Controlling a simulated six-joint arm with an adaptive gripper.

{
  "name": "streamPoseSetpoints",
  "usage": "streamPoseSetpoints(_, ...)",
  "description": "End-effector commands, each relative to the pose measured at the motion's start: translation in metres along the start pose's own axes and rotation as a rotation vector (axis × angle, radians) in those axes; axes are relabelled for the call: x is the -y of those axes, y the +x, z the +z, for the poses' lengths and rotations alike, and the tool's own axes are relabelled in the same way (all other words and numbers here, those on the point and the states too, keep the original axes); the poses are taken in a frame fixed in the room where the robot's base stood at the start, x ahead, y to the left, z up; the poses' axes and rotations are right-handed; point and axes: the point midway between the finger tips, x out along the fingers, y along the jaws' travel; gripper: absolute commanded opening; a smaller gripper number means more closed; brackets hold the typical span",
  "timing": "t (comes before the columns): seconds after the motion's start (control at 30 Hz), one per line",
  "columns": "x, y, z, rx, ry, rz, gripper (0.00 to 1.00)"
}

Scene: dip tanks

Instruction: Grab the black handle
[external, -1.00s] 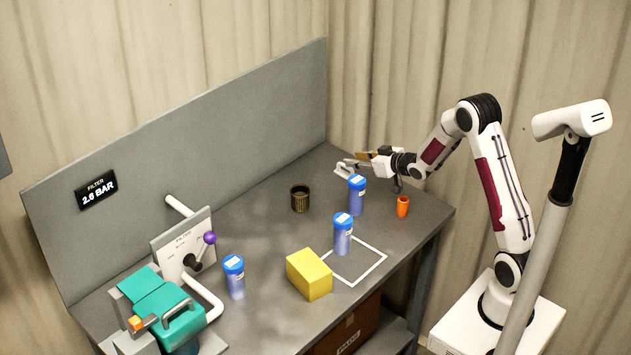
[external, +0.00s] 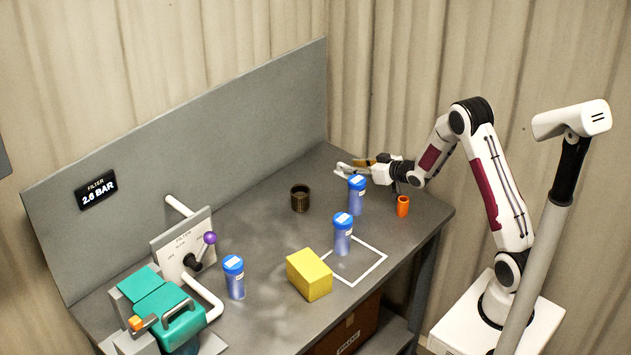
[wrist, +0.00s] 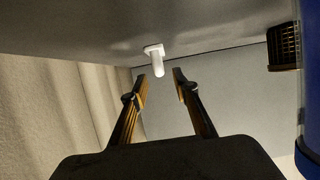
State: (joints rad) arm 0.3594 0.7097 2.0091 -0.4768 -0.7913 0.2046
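I see no plainly black handle near my gripper. A black lever (external: 194,262) with a purple knob (external: 210,238) is on the filter panel at the left in the external view, far from my gripper. My gripper (external: 357,165) is at the far right end of the bench. In the wrist view my gripper (wrist: 161,74) is open, its two fingers apart with nothing held. A small white peg on a base (wrist: 157,58) lies just beyond and between the fingertips. It also shows beside the fingers in the external view (external: 341,170).
A blue-capped bottle (external: 356,196) and an orange cup (external: 403,207) stand close to my wrist. A dark ribbed cup (external: 300,199), two more blue-capped bottles (external: 342,236) and a yellow block (external: 310,275) stand on the bench. The back panel (external: 210,150) rises behind.

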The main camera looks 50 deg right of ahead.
Motion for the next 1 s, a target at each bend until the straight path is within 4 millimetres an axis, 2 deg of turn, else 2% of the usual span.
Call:
streamPoseSetpoints(0.5,0.001,0.038,0.001,0.003,0.001,0.000,0.29)
streamPoseSetpoints(1.0,0.000,0.044,0.001,0.002,0.001,0.000,0.29)
